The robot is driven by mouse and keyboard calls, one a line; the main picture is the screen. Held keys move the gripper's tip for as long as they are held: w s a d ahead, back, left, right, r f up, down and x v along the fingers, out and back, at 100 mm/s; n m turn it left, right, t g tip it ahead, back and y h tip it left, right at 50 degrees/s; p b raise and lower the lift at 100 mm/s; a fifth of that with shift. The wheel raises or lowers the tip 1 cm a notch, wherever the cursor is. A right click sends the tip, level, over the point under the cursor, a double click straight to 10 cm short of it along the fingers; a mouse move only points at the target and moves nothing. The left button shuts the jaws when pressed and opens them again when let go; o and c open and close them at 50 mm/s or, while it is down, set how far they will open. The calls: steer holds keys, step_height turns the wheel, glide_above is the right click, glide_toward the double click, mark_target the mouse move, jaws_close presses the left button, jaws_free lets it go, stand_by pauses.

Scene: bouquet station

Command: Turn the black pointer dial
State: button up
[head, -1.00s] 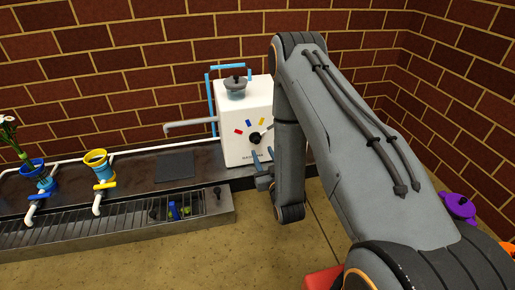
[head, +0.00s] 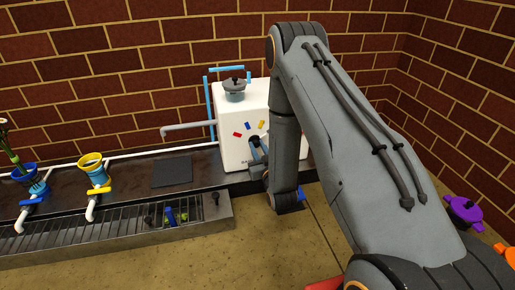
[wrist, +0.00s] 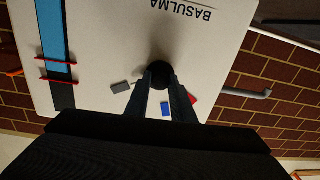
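The black pointer dial (wrist: 160,74) is on the front of a white box (head: 233,150), with coloured marks around it. In the wrist view the two dark fingers of my gripper (wrist: 166,84) reach the dial, and their tips overlap its edge. A gap shows between the fingers, but I cannot tell whether they grip the dial. The pointer's direction is hidden. In the head view my gripper (head: 257,148) is at the box front and covers most of the dial.
A grey-lidded knob (head: 234,88) tops the box, and a grey spout (head: 187,130) sticks out left. A yellow-and-blue cup (head: 93,168) and a blue cup with stems (head: 30,177) stand left. A grated trough (head: 100,232) runs in front.

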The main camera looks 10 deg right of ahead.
jaws_close()
steer(key=n+p, duration=0.3)
steer(key=p, duration=0.1)
steer(key=shift+s+r, duration=0.1)
steer(key=shift+r, duration=0.1)
steer(key=n+p, duration=0.5)
steer(key=shift+a, duration=0.1)
steer(key=n+p, duration=0.3)
steer(key=n, duration=0.1)
steer(key=shift+h, duration=0.3)
steer(key=shift+f+n+g+p, duration=0.1)
steer(key=shift+n+g+p, duration=0.2)
steer(key=shift+n+p, duration=1.1)
steer(key=shift+n, duration=0.4)
